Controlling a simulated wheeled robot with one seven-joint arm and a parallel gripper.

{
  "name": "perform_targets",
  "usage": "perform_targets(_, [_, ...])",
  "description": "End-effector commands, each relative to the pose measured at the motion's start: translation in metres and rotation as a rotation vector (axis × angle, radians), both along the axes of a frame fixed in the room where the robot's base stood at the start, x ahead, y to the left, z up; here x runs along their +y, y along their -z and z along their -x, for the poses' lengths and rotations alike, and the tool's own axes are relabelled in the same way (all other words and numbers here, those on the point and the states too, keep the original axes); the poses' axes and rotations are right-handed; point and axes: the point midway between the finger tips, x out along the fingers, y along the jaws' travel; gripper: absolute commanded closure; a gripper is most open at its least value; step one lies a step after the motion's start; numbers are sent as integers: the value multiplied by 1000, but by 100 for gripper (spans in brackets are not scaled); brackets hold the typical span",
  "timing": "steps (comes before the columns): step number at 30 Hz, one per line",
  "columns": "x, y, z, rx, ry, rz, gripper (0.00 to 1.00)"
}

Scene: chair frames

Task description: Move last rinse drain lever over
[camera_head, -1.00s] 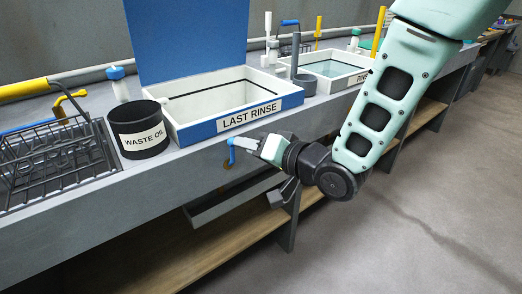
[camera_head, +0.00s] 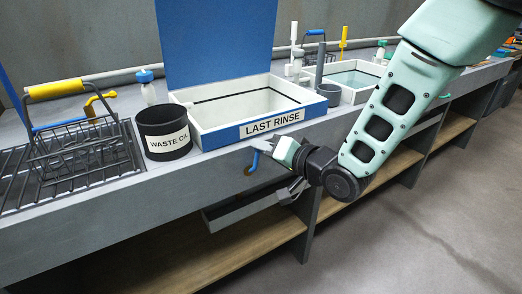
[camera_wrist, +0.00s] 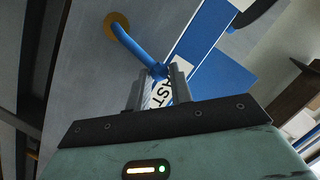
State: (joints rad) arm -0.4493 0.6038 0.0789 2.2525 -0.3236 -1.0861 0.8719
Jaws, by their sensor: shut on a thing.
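The last rinse drain lever (camera_head: 253,160) is a blue bent handle on the front face of the bench, below the white basin (camera_head: 205,112) labelled LAST RINSE. In the wrist view the blue lever (camera_wrist: 138,46) runs from a round brass-coloured base (camera_wrist: 117,25) down to my fingers. My gripper (camera_head: 260,147) is in front of the bench, shut on the lever's free end. The gripper also shows in the wrist view (camera_wrist: 158,84), with the lever tip between its two fingers. The fingers hide part of that tip.
A black WASTE OIL pot (camera_head: 164,137) stands left of the basin. A wire basket (camera_head: 82,150) with a yellow handle is farther left. A blue panel (camera_head: 216,45) stands upright behind the basin. An open drawer or tray (camera_head: 240,208) juts out under the bench. The floor at right is clear.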

Motion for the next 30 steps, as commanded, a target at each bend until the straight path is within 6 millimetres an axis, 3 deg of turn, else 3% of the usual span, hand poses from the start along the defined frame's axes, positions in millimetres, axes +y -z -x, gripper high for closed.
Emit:
perform_targets(1, [-5,7,0,12,2,11,91])
perform_targets(30, [-23,19,-12,16,1,13,91])
